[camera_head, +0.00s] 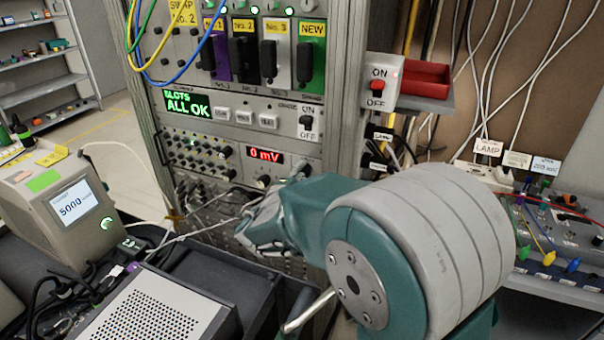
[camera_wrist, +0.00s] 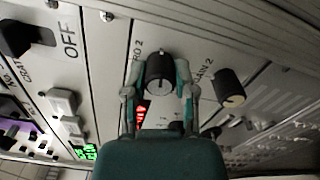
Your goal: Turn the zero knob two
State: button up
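The zero knob two is a black round knob (camera_wrist: 160,70) with a pale mark on its face, on a light grey panel in the wrist view. The label beside it reads "RO 2", its start cut off. My gripper (camera_wrist: 161,64) has one teal finger on each side of this knob, the tips close against its sides. Its fingers look closed in on the knob, though the exact contact is hard to see. In the head view my arm reaches to the rack below the red "0 mV" display (camera_head: 265,156), and hides much of that panel.
A second black knob (camera_wrist: 229,88), labelled "GAIN 2", stands close to the right finger. An ON/OFF switch (camera_head: 306,126) and a green "ALL OK" display (camera_head: 187,104) are above. A box showing 5000 (camera_head: 75,208) stands left; cables hang near the rack.

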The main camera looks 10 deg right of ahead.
jog(key=shift+o, duration=0.7)
jog(key=shift+f, duration=0.15)
jog(key=shift+a, duration=0.1)
jog(key=v, duration=1.2)
